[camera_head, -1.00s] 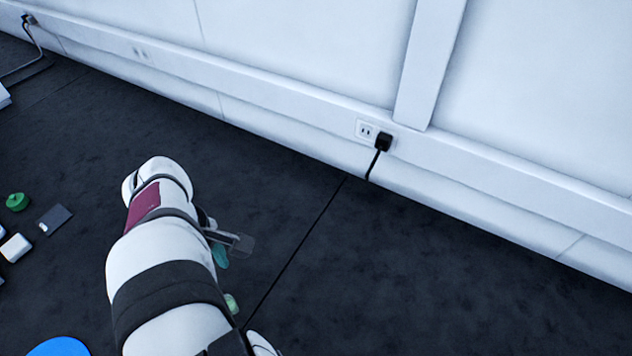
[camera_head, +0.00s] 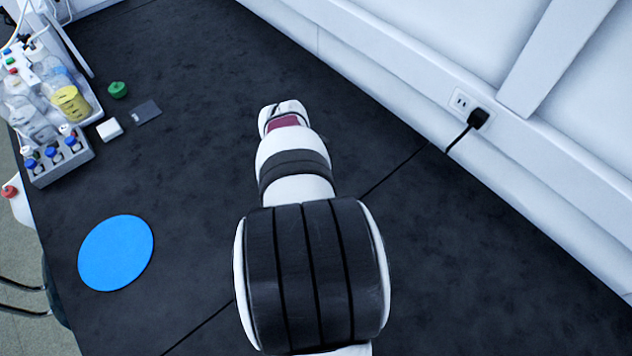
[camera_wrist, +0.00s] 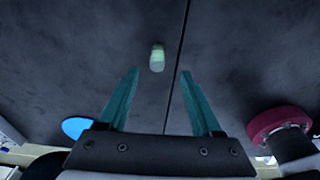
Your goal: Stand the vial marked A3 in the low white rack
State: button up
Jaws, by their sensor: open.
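A small pale-green and white vial-like object (camera_wrist: 157,56) lies or stands on the dark bench in the wrist view; no mark is readable. My gripper (camera_wrist: 160,76) is open, its teal fingers spread and empty, with the object showing just beyond the tips. My arm hides the gripper and this object in the head view.
A white tray (camera_head: 93,117) with bottles and a yellow-labelled jar (camera_head: 71,103) stands behind the rack. A green cap-like piece (camera_head: 117,89), a dark card (camera_head: 146,112), a white block (camera_head: 110,129) and a blue disc (camera_head: 116,253) lie nearby. The back wall bears a plug (camera_head: 478,118).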

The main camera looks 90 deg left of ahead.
jog(key=f, duration=0.4)
jog(key=s+f, duration=0.1)
jog(key=f, duration=0.1)
jog(key=shift+d, duration=0.15)
grip_shut()
